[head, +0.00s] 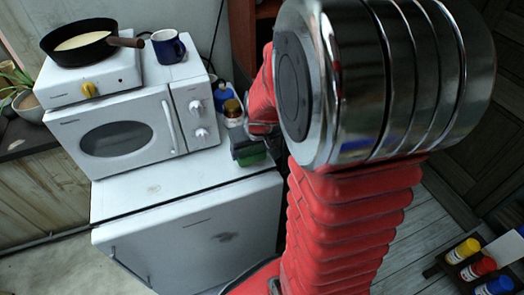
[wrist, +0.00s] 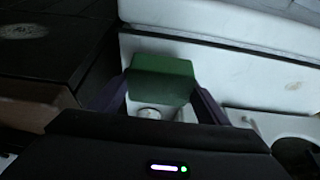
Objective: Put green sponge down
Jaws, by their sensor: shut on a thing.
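The green sponge (wrist: 162,77) is between the two fingers of my gripper (wrist: 160,95) in the wrist view. My gripper is shut on it. In the head view the sponge (head: 252,159) shows as a small green patch under my dark gripper (head: 246,148), at the right end of the white surface in front of the microwave. My red arm hides what lies to the right of it. I cannot tell whether the sponge touches the surface.
A white microwave (head: 120,138) stands on the white cabinet (head: 190,185), with a hot plate, a pan (head: 82,42) and a blue mug (head: 168,46) on top. A jar (head: 232,112) and a blue bottle (head: 222,94) stand close behind my gripper. The cabinet top's front left is clear.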

